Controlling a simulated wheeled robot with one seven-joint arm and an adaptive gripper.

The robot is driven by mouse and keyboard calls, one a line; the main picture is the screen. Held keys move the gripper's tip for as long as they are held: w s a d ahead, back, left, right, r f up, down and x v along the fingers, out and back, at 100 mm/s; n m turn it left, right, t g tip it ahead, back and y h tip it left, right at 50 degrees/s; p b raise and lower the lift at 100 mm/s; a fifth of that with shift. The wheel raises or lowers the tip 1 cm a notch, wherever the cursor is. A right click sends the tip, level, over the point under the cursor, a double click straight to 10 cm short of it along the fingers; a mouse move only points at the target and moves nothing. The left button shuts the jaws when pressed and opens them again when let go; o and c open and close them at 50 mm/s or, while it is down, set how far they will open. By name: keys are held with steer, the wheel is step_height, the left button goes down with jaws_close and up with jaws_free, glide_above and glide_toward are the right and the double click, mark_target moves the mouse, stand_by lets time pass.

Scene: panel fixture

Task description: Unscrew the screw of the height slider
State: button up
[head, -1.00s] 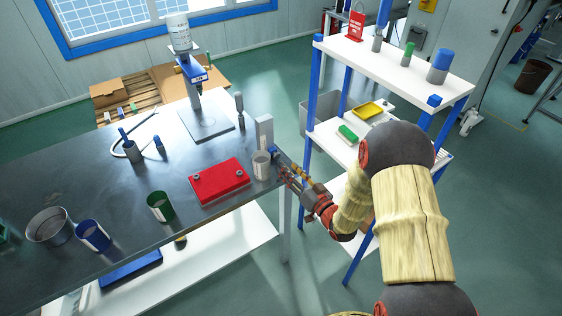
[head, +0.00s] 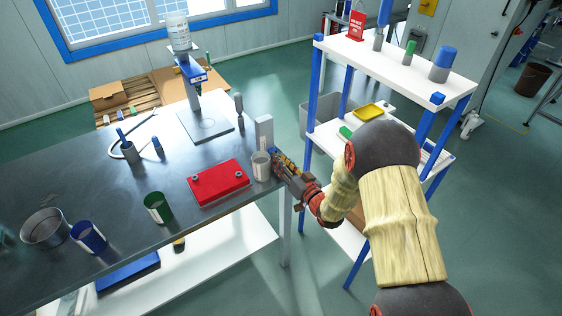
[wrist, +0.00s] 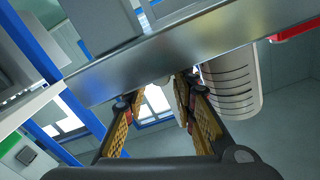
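A light grey upright block (head: 264,133) stands at the right edge of the dark table; I take it for the height slider but cannot be sure. It seems to show as a grey block in the wrist view (wrist: 100,22). My gripper (head: 281,164) is at the table's right edge, just below and right of this block. In the wrist view my gripper (wrist: 159,88) is open, with its yellow-padded fingers apart. A small pale rounded shape, perhaps the screw, shows between the fingertips by the metal edge. I cannot tell whether they touch it.
A grey cup (head: 261,166) stands close left of my gripper; its slotted side is near the right finger in the wrist view (wrist: 232,78). A red plate (head: 217,182) lies beside it. A white shelf (head: 395,75) with blue posts stands to the right.

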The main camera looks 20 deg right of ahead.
steer(key=c, duration=0.6)
jaws_close()
steer(key=n, duration=0.4)
steer(key=shift+n, duration=0.3)
steer(key=o, duration=1)
jaws_free()
steer(key=shift+c, duration=0.2)
steer(key=shift+s, duration=0.15)
